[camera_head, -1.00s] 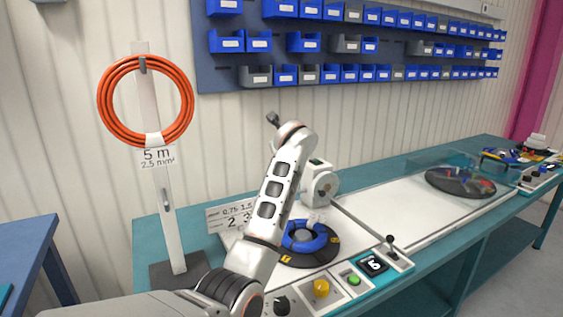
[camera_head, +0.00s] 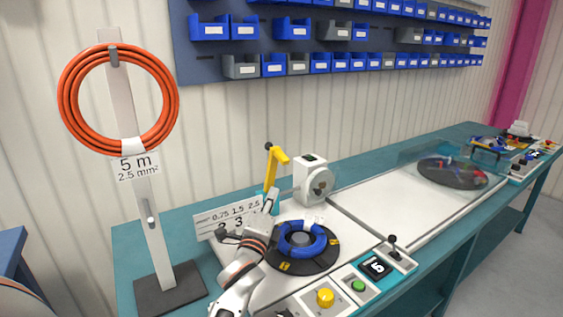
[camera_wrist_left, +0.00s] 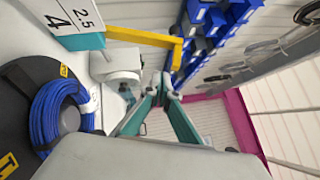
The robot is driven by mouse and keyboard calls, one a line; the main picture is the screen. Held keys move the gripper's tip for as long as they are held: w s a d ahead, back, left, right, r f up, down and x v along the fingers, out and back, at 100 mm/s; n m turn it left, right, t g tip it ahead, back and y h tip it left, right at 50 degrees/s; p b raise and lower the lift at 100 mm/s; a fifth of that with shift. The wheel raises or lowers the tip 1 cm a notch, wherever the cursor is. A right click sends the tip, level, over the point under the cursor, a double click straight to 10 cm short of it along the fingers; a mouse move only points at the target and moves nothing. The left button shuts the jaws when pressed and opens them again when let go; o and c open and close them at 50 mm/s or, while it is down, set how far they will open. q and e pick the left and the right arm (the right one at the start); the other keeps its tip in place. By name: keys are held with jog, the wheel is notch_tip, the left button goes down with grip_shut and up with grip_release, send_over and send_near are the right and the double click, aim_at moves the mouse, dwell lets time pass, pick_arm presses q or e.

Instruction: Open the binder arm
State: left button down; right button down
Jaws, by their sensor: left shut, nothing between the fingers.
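The binder arm (camera_head: 271,172) is a yellow bar with a black knob at its top, standing behind the cable winder, with a short yellow piece pointing right. In the left wrist view the yellow bar (camera_wrist_left: 143,38) runs from a teal block by the number plate and bends at its end. My left gripper (camera_head: 270,197) is shut and empty, close in front of the yellow bar in the head view. In the wrist view its teal fingers (camera_wrist_left: 164,88) meet just below the bar's bent end; I cannot tell whether they touch it. My right gripper is not in view.
A blue cable coil (camera_head: 302,238) sits on the black turntable (camera_head: 322,262). A white device (camera_head: 313,180) stands behind it. A number plate (camera_head: 222,222) is left of the arm. An orange coil (camera_head: 66,97) hangs on a stand at left. Buttons and a lever (camera_head: 392,243) line the front.

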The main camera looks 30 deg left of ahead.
pick_arm(q)
send_near(273, 166)
jog(key=w+d+r, duration=0.3)
jog(key=w, duration=0.1)
jog(key=w+a, duration=0.1)
jog(key=w+a+p, duration=0.1)
jog(key=a, duration=0.1)
jog(key=shift+r, duration=0.4)
jog(key=shift+a, duration=0.1)
